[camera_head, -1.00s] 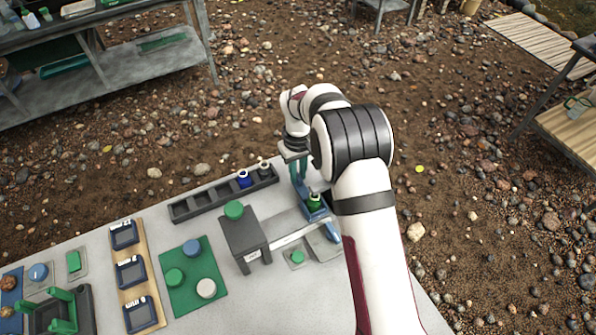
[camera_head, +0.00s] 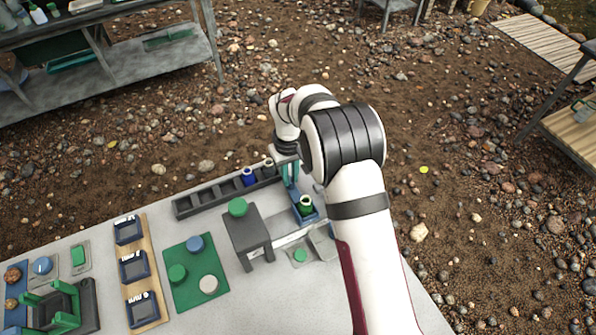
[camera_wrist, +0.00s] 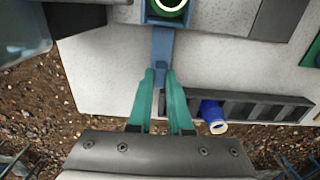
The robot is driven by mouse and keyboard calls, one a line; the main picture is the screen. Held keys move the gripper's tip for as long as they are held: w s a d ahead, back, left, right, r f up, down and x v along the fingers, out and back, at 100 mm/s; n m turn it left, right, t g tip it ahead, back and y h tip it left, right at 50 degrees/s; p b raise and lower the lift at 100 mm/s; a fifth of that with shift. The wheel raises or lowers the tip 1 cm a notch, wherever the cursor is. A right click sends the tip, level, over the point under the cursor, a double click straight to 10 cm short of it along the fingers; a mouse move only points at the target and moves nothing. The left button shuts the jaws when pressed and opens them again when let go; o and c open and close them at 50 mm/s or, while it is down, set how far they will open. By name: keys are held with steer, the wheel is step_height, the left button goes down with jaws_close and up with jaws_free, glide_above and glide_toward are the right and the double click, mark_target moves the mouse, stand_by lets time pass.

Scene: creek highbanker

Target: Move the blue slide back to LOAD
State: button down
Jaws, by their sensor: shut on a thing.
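The blue slide (camera_head: 312,217) sits on its track on the pale table, beside the dark grey block (camera_head: 245,235) with a green knob. It carries a green-bodied vial (camera_head: 306,203), standing upright. In the wrist view the slide's blue bar (camera_wrist: 163,45) runs down to my gripper (camera_wrist: 160,78), whose teal fingers are shut on its near end. In the head view my gripper (camera_head: 291,186) reaches down just behind the slide, and my arm hides part of the right side. I cannot read a LOAD mark.
A dark rack (camera_head: 205,200) with a blue vial (camera_head: 249,177) and a pale-topped vial lies close by on the left. A green mat (camera_head: 183,290) with round knobs, a wooden board (camera_head: 150,235) with dark trays and a green fixture stand further left. Stony ground lies behind the table.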

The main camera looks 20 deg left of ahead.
steer(key=shift+s+a, duration=2)
steer(key=shift+a, duration=0.05)
steer(key=c, duration=0.9)
jaws_free()
step_height(320, 180, up, 7)
steer(key=shift+d, duration=0.1)
